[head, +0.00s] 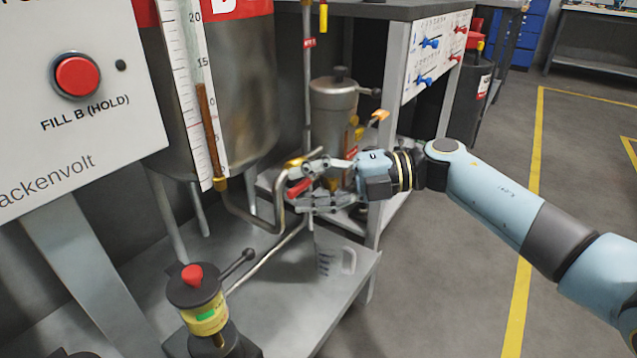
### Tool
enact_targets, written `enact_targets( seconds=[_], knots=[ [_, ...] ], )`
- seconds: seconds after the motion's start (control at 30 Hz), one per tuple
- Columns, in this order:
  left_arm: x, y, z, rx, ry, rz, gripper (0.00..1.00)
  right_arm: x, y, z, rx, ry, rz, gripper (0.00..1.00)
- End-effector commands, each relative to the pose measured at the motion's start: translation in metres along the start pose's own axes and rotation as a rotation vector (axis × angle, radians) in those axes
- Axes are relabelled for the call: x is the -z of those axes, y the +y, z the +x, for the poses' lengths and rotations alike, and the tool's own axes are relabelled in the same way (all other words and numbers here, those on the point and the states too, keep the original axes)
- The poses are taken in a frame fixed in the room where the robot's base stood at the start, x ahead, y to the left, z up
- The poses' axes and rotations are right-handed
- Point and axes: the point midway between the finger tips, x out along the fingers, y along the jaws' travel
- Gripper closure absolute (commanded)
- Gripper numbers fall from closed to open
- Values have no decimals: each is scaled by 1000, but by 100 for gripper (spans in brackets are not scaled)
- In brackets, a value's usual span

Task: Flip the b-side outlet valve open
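A red valve handle (299,187) sits on the outlet piping below the steel tank (247,90) with the red label band. The bent outlet pipe (255,218) curves beside it. My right gripper (290,188) reaches in from the right, with its two fingers spread apart, one above and one below the red handle. The handle lies between the fingers; I cannot tell whether they touch it. The fingers partly hide the valve body. My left gripper is not in view.
A clear measuring jug (333,262) stands on the grey bench shelf (290,300) below my gripper. A red-topped device with a black lever (205,300) stands front left. The FILL B button panel (80,95) is at left. A steel canister (333,105) stands behind.

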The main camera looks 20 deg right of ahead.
Motion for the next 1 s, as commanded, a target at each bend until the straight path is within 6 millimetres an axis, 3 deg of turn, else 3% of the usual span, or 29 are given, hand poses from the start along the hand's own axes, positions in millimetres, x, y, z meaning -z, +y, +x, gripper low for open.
enact_targets(
  seconds=[0.17,0.4,0.6,1.0],
  knots=[
    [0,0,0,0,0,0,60,0,-2,-23,6,-1,-1,63],
    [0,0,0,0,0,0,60,0,-2,-78,7,0,1,63],
    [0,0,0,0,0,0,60,0,-2,-109,5,0,1,63],
    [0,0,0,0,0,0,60,0,-1,-119,1,0,1,63]
  ],
)
